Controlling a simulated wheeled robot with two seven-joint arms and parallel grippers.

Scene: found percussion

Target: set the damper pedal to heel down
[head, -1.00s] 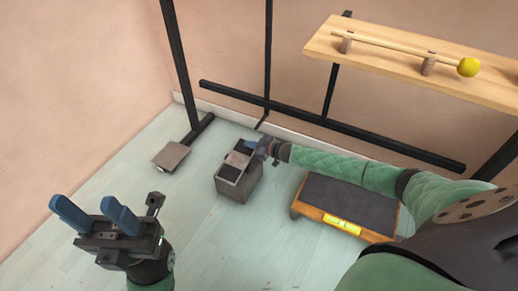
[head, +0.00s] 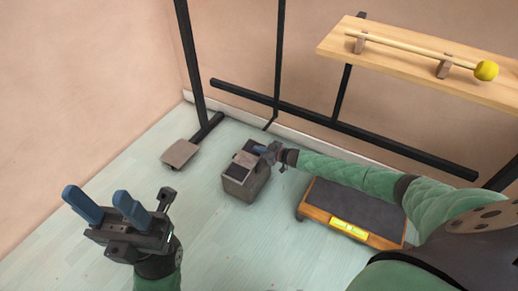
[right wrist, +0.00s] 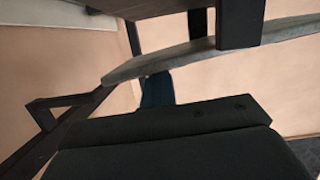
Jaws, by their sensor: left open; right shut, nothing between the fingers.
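The damper pedal (head: 245,159) is a grey plate with dark pads at its ends, on top of a grey box on the floor. My right gripper (head: 264,149) is shut and empty at the pedal's far right end; whether it touches is unclear. In the right wrist view a grey slab (right wrist: 150,65), apparently the pedal, is seen nearly edge-on and slanted, close to a blue fingertip (right wrist: 157,90). Which end of the pedal is lower cannot be told surely. My left gripper (head: 108,205) is open and empty, raised at the lower left, well away from the pedal.
A low dark-topped platform with a wooden frame (head: 352,207) stands right of the box, under my right arm. A black stand (head: 340,128) runs behind. A wooden shelf (head: 420,60) holds a yellow-headed mallet (head: 487,71). A flat grey plate (head: 179,153) lies left; floor between is clear.

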